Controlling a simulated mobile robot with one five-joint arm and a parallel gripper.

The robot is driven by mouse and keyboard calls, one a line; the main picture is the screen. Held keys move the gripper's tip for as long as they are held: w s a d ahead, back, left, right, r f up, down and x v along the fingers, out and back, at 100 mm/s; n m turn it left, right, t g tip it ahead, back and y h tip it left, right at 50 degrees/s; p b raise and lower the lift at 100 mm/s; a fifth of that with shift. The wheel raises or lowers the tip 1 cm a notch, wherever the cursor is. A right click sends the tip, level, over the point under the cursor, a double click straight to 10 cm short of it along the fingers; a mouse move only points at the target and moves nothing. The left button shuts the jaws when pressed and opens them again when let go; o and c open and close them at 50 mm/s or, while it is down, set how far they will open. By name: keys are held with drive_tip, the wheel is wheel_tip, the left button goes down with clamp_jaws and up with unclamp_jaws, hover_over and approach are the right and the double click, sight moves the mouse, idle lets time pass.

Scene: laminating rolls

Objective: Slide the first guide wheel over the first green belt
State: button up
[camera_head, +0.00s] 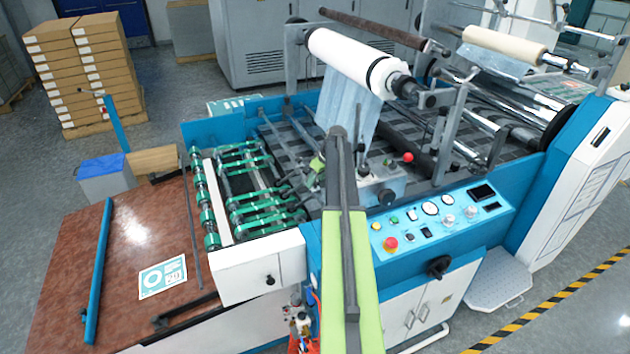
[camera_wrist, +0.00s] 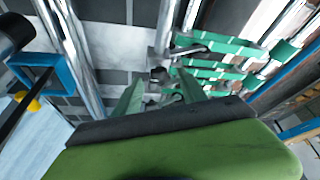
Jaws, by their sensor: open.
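Several green belts (camera_head: 262,203) run across rollers at the left end of the blue machine in the head view. They also show at the upper right of the wrist view (camera_wrist: 222,47). Small dark parts that look like guide wheels sit at the right ends of the belts, and one such guide wheel (camera_wrist: 158,74) shows between my fingers in the wrist view. My gripper (camera_wrist: 158,92) is open, with a greenish finger on either side of it; contact cannot be told. In the head view my gripper (camera_head: 317,163) is partly hidden by my arm. Which belt is the first cannot be told.
A white film roll (camera_head: 350,60) hangs above the machine, its film dropping behind my arm. Metal bars (camera_wrist: 75,50) stand close to my gripper's left in the wrist view. A control panel (camera_head: 440,218) is at the right. The brown table (camera_head: 140,235) at left is mostly clear.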

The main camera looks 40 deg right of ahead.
drive_tip(key=shift+r, duration=0.1)
drive_tip(key=p+v, duration=1.6)
drive_tip(key=v, duration=0.1)
drive_tip(key=shift+s, duration=0.2)
